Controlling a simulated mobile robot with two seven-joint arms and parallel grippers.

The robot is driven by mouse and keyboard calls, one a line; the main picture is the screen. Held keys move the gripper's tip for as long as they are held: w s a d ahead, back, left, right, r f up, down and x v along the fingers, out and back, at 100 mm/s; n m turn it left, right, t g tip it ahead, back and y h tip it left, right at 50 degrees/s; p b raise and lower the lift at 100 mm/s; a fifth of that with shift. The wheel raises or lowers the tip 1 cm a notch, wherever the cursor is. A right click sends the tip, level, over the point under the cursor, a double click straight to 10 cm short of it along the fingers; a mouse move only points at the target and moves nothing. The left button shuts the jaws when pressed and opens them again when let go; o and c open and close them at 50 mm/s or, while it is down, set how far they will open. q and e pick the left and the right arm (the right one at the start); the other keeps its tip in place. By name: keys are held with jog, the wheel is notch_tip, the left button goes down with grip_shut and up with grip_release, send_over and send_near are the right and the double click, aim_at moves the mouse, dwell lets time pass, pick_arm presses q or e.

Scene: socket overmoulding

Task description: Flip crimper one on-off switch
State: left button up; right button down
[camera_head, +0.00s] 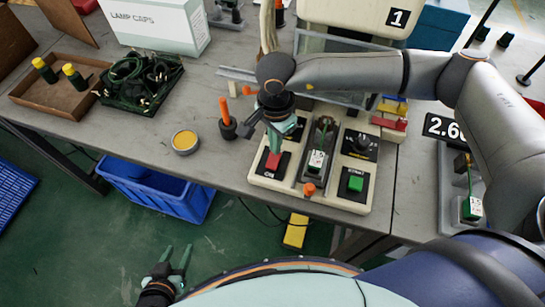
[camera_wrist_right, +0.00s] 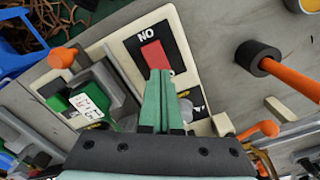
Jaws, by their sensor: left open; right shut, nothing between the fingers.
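Crimper one's pale base (camera_head: 330,196) stands on the grey bench, with the "1" sign (camera_head: 399,17) behind it. Its red on-off switch (camera_head: 272,160) sits on a black plate marked ON at the left. My right gripper (camera_head: 276,150) is shut and empty, pointing down at this switch. In the right wrist view, the closed green fingertips (camera_wrist_right: 159,75) are right at the near edge of the red switch (camera_wrist_right: 153,56); I cannot tell whether they touch. The fingers hide part of the switch. My left gripper (camera_head: 173,262) is open and empty, low in front of the bench.
A green start button (camera_head: 355,184) is at the base's right. An orange-handled tool (camera_head: 227,118) in a black holder and a yellow tin (camera_head: 184,142) stand to the left. A blue bin (camera_head: 154,188) is below the bench. The bench front left is clear.

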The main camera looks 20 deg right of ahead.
jog(key=shift+f+b, duration=1.05)
jog(key=shift+f, duration=0.05)
dwell(1.0)
jog(key=shift+r+p, duration=1.8)
jog(key=shift+r, duration=1.8)
jog(key=shift+f, duration=0.1)
